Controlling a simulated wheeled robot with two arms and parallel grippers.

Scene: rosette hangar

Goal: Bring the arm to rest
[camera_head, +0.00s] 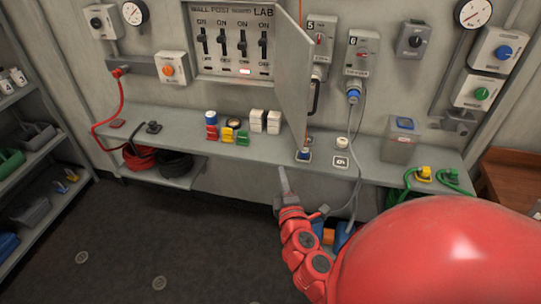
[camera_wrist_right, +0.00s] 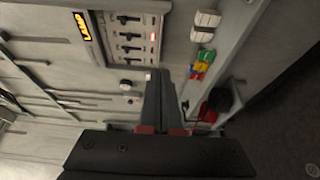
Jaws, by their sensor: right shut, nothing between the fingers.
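My right arm (camera_head: 305,245) is red and comes in from the lower right in the head view, partly hidden by a large red round part of my own body. My right gripper (camera_head: 283,180) is shut and empty. It points up and stands in front of the bench's front edge, left of the hanging grey cable. In the right wrist view the two dark fingers of the right gripper (camera_wrist_right: 160,90) lie together with nothing between them. My left gripper is in neither view.
A wall bench (camera_head: 185,143) carries fuses and small blocks. Above it, a switch panel (camera_head: 237,45) has its grey door (camera_head: 292,85) swung open toward me. A grey cable (camera_head: 357,150) hangs right of the gripper. A shelf rack (camera_head: 30,150) stands left. The floor (camera_head: 150,230) is clear at lower left.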

